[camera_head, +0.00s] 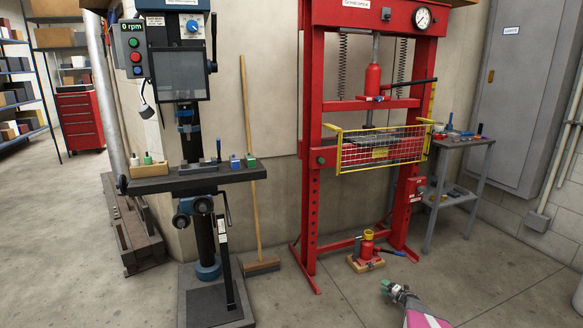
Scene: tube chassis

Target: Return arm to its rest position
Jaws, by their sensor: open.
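My gripper (387,287) shows low in the picture, right of centre, at the end of my pink and grey arm that enters from the bottom edge. It points up and to the left over bare concrete floor. Most of my arm is hidden below the frame.
A red hydraulic press (311,210) with a yellow mesh guard stands behind my gripper. A drill press (195,172), a broom (250,150) and a side table (458,141) stand nearby. Floor around my gripper is clear.

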